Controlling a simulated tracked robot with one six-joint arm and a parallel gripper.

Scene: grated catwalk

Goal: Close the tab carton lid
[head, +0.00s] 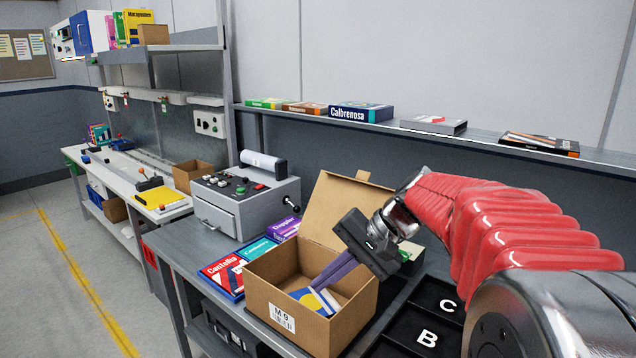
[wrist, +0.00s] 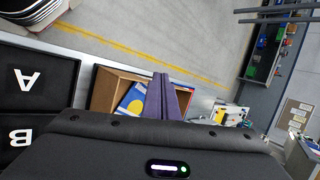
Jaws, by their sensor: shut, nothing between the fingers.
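The tab carton (head: 315,300) is a brown cardboard box marked "M 9" on the bench. Its lid (head: 345,208) stands up, open, at the back of the box. A blue, yellow and white item (head: 318,300) lies inside. My gripper (head: 322,286) has purple fingers that are shut and empty. In the head view they point down and left over the open box, in front of the lid. In the wrist view the fingers (wrist: 163,90) overlap the carton (wrist: 112,82), and the lid cannot be made out there.
Books (head: 222,276) lie left of the carton, and a grey machine with knobs (head: 245,200) stands behind them. Black trays marked B and C (head: 440,300) are at the right. A shelf with boxes (head: 360,113) runs along the wall.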

